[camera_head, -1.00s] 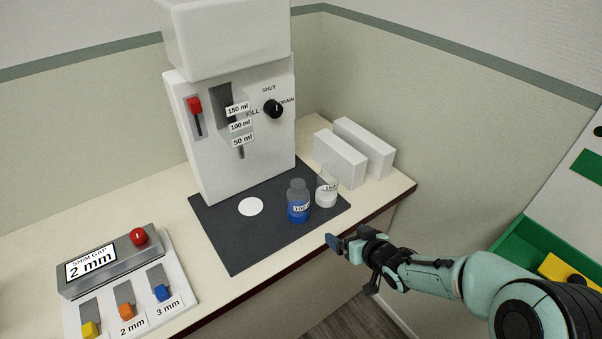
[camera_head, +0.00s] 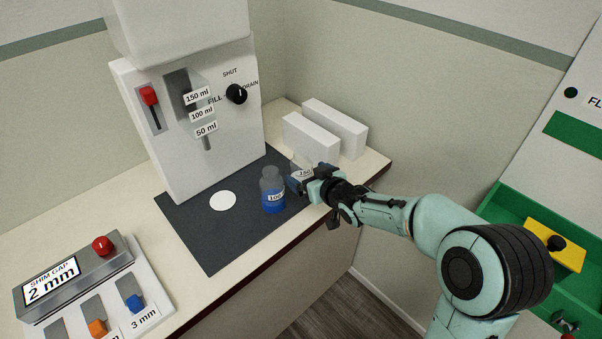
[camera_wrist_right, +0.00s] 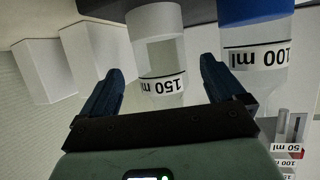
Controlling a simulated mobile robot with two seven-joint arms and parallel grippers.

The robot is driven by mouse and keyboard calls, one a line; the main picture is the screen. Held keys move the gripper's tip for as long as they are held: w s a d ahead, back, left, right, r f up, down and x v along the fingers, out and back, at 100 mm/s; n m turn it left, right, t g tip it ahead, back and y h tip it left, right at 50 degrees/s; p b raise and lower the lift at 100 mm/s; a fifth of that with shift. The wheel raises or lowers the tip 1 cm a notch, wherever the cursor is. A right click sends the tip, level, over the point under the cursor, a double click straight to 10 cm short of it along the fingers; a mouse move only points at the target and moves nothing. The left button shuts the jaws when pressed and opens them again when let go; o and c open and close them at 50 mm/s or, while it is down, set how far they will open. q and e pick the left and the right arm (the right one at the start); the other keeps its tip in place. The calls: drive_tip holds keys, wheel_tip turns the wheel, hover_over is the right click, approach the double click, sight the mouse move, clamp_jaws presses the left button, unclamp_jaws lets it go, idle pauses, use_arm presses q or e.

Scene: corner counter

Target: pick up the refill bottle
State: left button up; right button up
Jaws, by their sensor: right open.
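Two small labelled bottles stand on the dark mat (camera_head: 205,245). One is the 100 ml bottle (camera_head: 271,200) with blue liquid. The other is a clear, pale 150 ml bottle (camera_wrist_right: 158,50), partly hidden behind my gripper in the head view. I cannot tell which is called the refill bottle. My right gripper (camera_head: 298,180) is open at the 150 ml bottle. In the right wrist view its fingers (camera_wrist_right: 162,68) lie on either side of that bottle with gaps. The 100 ml bottle (camera_wrist_right: 255,60) is just outside one finger. My left gripper is not in view.
A white dispenser (camera_head: 190,130) with a red slider and black knob stands behind the mat. Two white boxes (camera_head: 310,140) stand just behind the 150 ml bottle. A shim-gap panel (camera_head: 75,275) is at the left. A green tray (camera_head: 510,205) is at the right.

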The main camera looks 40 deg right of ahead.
sight(301, 168)
drive_tip(key=x, duration=0.4)
drive_tip(key=shift+f, duration=0.1)
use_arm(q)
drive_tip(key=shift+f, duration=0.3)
use_arm(e)
drive_tip(key=c, duration=1.1)
